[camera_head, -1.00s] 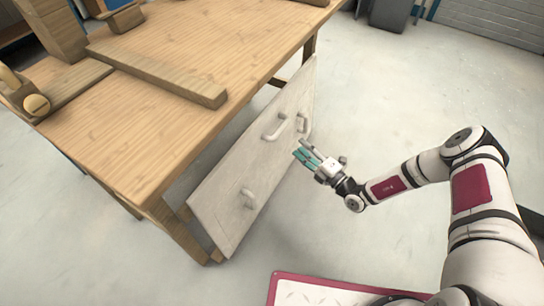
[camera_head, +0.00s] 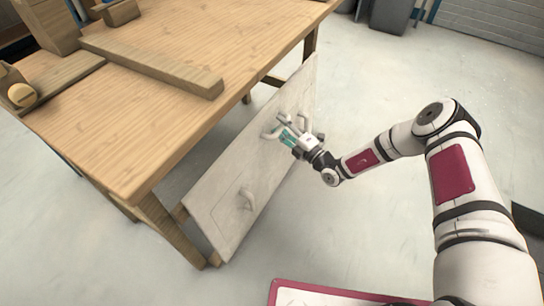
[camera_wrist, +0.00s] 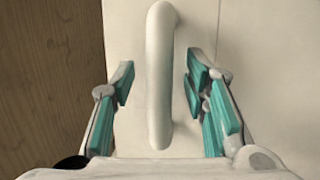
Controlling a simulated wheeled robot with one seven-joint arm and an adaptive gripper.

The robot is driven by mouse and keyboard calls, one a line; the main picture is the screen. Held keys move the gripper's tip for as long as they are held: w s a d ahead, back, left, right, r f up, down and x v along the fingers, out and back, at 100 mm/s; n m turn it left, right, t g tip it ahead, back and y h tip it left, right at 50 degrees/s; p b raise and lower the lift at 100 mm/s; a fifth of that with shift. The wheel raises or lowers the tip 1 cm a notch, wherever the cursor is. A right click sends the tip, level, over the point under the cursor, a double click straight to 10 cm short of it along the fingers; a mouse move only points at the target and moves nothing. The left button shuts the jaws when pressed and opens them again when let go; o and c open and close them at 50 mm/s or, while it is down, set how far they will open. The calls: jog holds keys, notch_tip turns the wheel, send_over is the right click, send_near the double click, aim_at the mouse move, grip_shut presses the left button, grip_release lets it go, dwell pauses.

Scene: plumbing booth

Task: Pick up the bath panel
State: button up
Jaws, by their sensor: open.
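The bath panel (camera_head: 225,207) is a flat whitish board with several handles. It leans, tilted, against the side of the wooden workbench. My gripper (camera_head: 287,134) is at the panel's upper part, by one of its handles. In the wrist view my gripper (camera_wrist: 157,88) is open, with one teal-padded finger on each side of a white handle (camera_wrist: 159,75). The handle stands between the fingers with gaps on both sides. Another handle (camera_head: 246,199) is lower on the panel, clear of my gripper. In the head view my gripper partly covers the handles near it.
The wooden workbench (camera_head: 150,110) stands behind the panel, with a plank (camera_head: 160,67) and blocks on top. Its legs stand beside the panel. The floor (camera_head: 400,215) right of the panel is mostly clear. A dark grey bin (camera_head: 392,14) is at the back.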

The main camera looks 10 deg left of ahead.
grip_shut()
jog(key=shift+r, duration=0.15)
